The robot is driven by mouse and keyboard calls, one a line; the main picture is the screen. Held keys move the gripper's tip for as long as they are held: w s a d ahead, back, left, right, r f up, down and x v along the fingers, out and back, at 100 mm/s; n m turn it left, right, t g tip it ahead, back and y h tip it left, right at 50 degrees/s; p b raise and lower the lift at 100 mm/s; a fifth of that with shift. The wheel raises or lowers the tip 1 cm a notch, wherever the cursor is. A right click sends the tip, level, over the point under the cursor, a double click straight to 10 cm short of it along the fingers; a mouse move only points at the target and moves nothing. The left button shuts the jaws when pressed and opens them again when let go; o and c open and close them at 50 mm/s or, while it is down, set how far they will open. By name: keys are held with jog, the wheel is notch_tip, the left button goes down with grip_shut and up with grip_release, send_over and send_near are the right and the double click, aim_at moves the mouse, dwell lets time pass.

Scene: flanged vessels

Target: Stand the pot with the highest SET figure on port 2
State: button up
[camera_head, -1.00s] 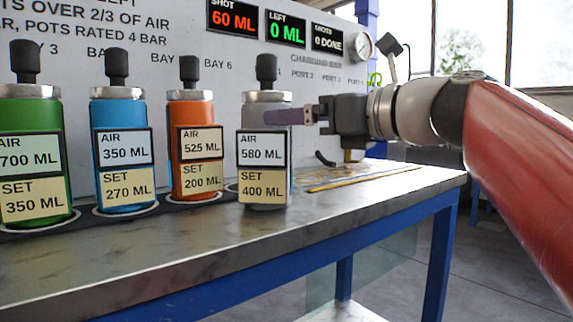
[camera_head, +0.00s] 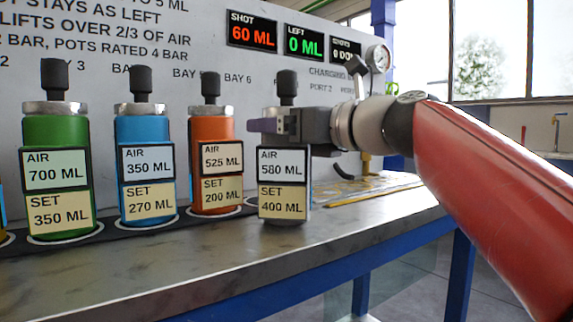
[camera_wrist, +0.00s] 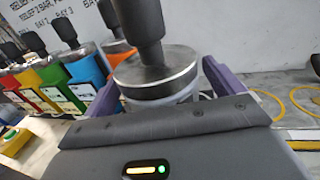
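The grey pot (camera_head: 284,212) reads AIR 580 ML and SET 400 ML, the highest SET figure I can read. It stands upright at the right end of the pot row, a little nearer than the others. Its metal lid and black knob (camera_wrist: 140,25) fill the middle of the wrist view. My gripper (camera_head: 262,126) reaches in from the right, just below the lid. Its purple fingers (camera_wrist: 180,93) lie either side of the pot, with a small gap seen on the right, so it looks open. The port 2 wall label (camera_head: 320,87) is right of the pot.
Green (camera_head: 56,148), blue (camera_head: 147,140) and orange (camera_head: 212,135) pots stand to the left, with SET 350, 270 and 200. Yellow-outlined circles (camera_wrist: 303,98) mark the bench to the right. A gauge (camera_head: 378,58) is behind.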

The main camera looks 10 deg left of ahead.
grip_shut()
dwell(0.5)
jog(key=shift+r, duration=0.2)
